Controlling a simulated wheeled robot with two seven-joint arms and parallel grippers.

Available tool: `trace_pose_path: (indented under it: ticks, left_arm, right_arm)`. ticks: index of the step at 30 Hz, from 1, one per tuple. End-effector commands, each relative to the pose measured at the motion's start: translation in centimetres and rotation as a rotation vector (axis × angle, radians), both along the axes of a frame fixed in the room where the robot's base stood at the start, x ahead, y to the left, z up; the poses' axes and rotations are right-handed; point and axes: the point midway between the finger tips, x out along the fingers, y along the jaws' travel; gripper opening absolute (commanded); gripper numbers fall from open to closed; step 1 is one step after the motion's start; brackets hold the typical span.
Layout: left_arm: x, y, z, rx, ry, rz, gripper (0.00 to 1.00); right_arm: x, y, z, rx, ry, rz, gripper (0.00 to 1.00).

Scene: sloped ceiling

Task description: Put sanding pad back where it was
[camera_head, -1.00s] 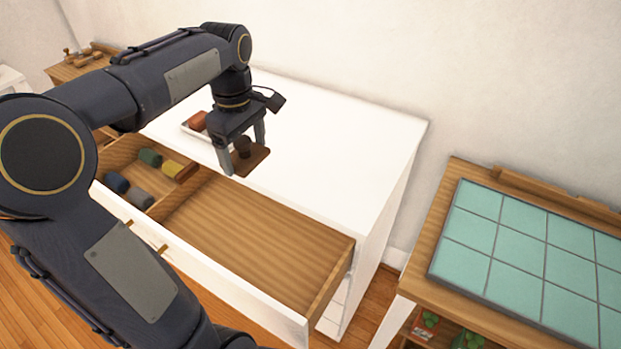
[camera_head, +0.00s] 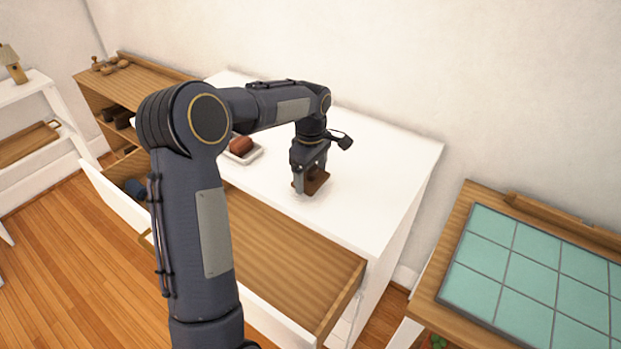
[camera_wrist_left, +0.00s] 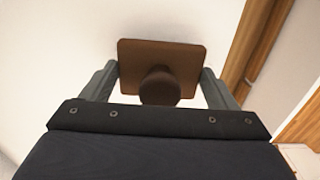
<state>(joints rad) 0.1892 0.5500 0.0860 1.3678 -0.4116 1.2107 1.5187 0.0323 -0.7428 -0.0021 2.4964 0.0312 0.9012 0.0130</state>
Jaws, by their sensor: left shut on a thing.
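The sanding pad (camera_head: 317,181) is a flat brown plate with a round dark knob. My left gripper (camera_head: 311,184) is shut on it and holds it at the white cabinet top, near the front edge. I cannot tell whether the pad touches the surface. In the left wrist view the pad (camera_wrist_left: 160,62) sits between the two grey fingers, its knob toward me. The open drawer (camera_head: 290,250) of the cabinet is below and in front of the gripper; my arm hides part of it. My right gripper is not in view.
A small white tray (camera_head: 256,155) with a reddish-brown block (camera_head: 241,146) stands left of the gripper on the cabinet top (camera_head: 385,175). The cabinet top right of the gripper is clear. A table with a teal tiled mat (camera_head: 520,265) stands at right.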

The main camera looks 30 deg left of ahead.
Motion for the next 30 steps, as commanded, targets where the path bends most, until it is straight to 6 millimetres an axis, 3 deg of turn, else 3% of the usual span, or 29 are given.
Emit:
trace_pose_path:
  ticks: [4, 15, 16, 20, 30]
  left_arm:
    - [-0.2, 0.0, -2.2, -0.001, 0.004, 0.0, 0.63]
    - [-0.1, 0.0, -2.8, 0.0, 0.002, 0.0, 0.63]
    - [-0.2, 0.0, -2.8, 0.0, 0.002, 0.0, 0.82]
    - [-0.2, 0.0, -2.7, 0.0, 0.002, 0.0, 0.99]
    - [-0.1, 0.1, -1.9, 0.001, 0.0, 0.0, 1.0]
  right_arm:
    - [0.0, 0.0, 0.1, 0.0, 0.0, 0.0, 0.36]
    - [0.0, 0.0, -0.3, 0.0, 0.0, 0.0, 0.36]
    - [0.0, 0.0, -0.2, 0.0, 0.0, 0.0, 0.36]
    - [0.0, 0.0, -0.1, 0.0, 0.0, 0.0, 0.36]
    - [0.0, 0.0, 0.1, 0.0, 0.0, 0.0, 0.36]
